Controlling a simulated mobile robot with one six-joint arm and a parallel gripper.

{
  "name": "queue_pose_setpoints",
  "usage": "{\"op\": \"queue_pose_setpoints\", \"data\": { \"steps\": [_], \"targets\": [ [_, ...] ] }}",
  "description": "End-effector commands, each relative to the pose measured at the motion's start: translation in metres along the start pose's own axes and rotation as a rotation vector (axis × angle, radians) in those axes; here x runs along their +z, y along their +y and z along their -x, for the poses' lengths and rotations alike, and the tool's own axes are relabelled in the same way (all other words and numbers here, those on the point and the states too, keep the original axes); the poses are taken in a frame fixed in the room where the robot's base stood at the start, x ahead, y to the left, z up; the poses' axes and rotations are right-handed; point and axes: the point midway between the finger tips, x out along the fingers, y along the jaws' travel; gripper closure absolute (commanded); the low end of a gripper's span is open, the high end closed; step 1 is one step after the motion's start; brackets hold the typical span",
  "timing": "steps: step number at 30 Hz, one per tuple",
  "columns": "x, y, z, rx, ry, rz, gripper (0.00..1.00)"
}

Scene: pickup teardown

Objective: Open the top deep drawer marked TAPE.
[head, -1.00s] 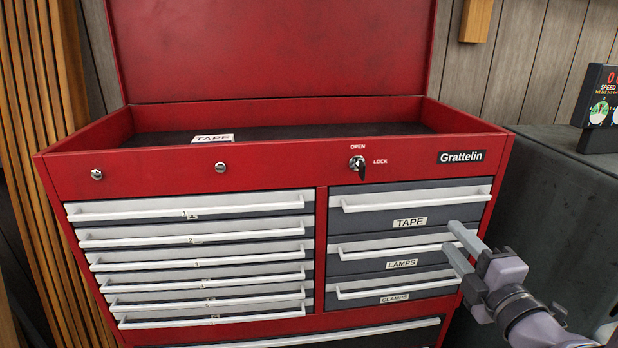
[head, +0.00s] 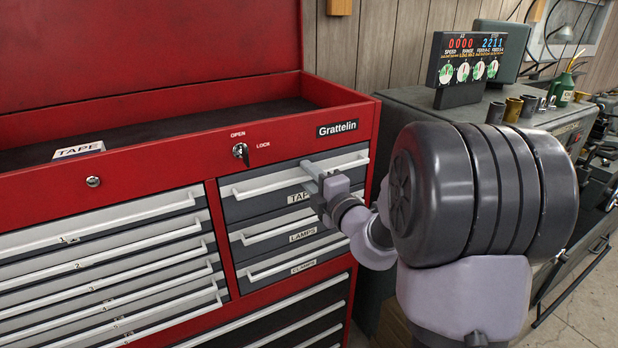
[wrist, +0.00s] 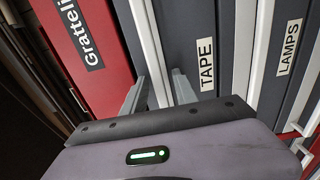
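The drawer marked TAPE (head: 282,209) is the top one in the right column of the red tool chest, and it looks closed. Its pale bar handle (head: 268,184) runs across its upper part. My gripper (head: 313,175) is at the right part of this handle. In the wrist view my gripper (wrist: 158,92) has its two fingers apart, with the handle (wrist: 146,45) passing between them. I cannot tell whether either finger touches it. The TAPE label (wrist: 206,63) shows beside the right finger.
Drawers marked LAMPS (head: 295,236) and CLAMPS (head: 298,267) lie below. A key (head: 241,153) sits in the lock above. The chest lid (head: 150,45) is up. A dark machine (head: 395,110) stands close on the right.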

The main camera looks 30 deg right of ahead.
Motion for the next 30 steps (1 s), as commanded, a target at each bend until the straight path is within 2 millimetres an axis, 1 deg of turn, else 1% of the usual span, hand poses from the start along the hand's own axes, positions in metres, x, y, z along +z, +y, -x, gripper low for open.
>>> {"op": "queue_pose_setpoints", "data": {
  "steps": [1, 2, 3, 6, 30],
  "targets": [
    [0.0, 0.0001, 0.0001, 0.0, 0.0, 0.0, 0.69],
    [0.0, 0.0001, 0.0001, 0.0, 0.0, 0.0, 0.75],
    [0.0, 0.0001, 0.0002, 0.0, 0.0, 0.0, 0.83],
    [0.0, 0.0001, 0.0003, 0.0, 0.0, 0.0, 1.0],
    [-0.0001, -0.0002, 0.0005, -0.001, 0.0, 0.0, 1.0]
  ]
}}
